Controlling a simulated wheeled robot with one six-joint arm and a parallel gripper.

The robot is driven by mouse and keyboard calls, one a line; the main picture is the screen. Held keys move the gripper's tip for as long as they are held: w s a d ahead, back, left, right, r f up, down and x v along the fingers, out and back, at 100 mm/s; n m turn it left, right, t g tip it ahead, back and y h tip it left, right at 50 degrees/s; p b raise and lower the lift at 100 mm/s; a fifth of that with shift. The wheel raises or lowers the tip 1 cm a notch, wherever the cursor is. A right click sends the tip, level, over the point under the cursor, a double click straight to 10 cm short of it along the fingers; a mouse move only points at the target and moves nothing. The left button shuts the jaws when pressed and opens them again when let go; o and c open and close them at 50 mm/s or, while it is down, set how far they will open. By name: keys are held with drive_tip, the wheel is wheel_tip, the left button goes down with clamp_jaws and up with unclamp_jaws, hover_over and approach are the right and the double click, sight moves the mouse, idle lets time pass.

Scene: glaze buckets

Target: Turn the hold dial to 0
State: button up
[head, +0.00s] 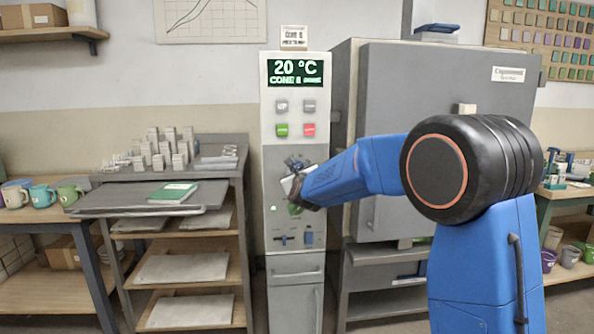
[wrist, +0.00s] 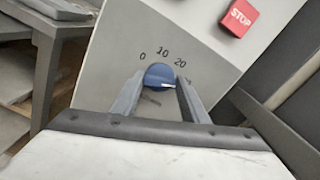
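The hold dial (wrist: 160,75) is a round blue knob on the light grey control panel, seen in the wrist view. Its white pointer mark points to the right, below the printed 20. The marks 0, 10 and 20 show above it; a further mark at the right is mostly hidden by a finger. My gripper (wrist: 160,82) has one finger on each side of the dial, and the fingertips cover its edges. I cannot tell whether they press on it. In the head view my gripper (head: 292,192) is at the lower panel and hides the dial.
A red STOP button (wrist: 239,16) is up and right of the dial. A grey kiln (head: 440,90) stands right, a shelf rack (head: 180,240) left.

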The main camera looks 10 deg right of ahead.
drive_tip(key=shift+n, duration=0.4)
drive_tip(key=n, duration=0.6)
drive_tip(key=shift+f, duration=0.1)
drive_tip(key=n, duration=2)
drive_tip(key=shift+f, duration=0.35)
drive_tip(key=shift+n, duration=0.3)
drive_tip(key=o, duration=1)
drive_tip(key=shift+o, duration=0.2)
drive_tip(key=shift+r, duration=0.1)
